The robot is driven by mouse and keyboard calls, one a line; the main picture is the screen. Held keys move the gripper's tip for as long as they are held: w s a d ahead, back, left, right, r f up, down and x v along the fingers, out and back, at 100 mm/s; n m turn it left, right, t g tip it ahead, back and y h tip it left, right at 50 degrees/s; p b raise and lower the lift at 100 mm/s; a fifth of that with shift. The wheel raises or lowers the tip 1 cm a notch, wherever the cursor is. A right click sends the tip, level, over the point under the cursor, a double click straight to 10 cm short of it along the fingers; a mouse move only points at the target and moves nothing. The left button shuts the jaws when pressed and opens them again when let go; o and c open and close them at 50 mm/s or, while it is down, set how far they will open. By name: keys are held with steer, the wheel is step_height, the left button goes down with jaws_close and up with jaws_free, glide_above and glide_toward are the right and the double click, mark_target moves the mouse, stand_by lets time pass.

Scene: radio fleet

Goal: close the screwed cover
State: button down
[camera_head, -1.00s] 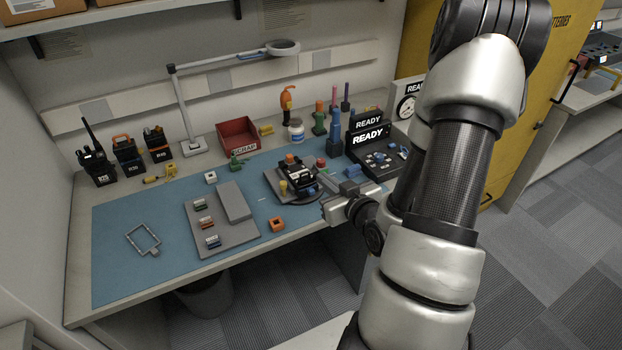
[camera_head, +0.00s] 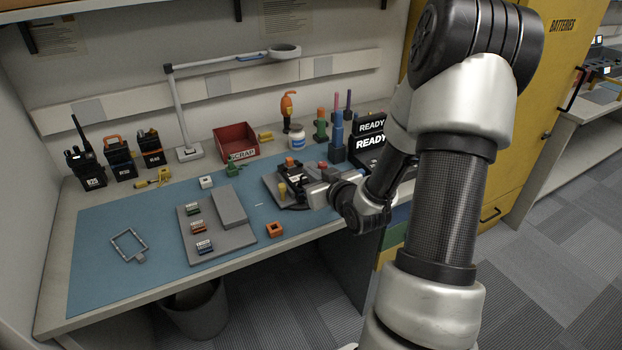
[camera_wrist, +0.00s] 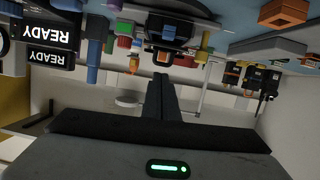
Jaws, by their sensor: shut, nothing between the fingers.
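A dark device (camera_head: 291,174) sits on a grey stand on the blue mat, right of the middle of the bench. Arm parts hide much of its right side. In the wrist view, which is upside down, the black device (camera_wrist: 166,31) is at top centre. I cannot make out a screwed cover or its position. My gripper (camera_head: 312,190) is at the right front of the device in the head view, its fingertips hard to see. In the wrist view my gripper (camera_wrist: 161,80) has its dark fingers together and empty, pointing toward the device; contact is unclear.
A grey tray (camera_head: 217,255) with small coloured modules lies left of the device. An orange block (camera_head: 275,230) is near the front edge. The mat's left part is mostly clear.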

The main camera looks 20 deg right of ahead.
steer(key=shift+w+f, duration=0.3)
steer(key=shift+f, duration=0.2)
step_height(320, 180, down, 2)
steer(key=b, duration=0.3)
steer(key=shift+s+f, duration=0.15)
steer(key=shift+f, duration=0.1)
steer(key=shift+r, duration=0.1)
steer(key=shift+r, duration=0.1)
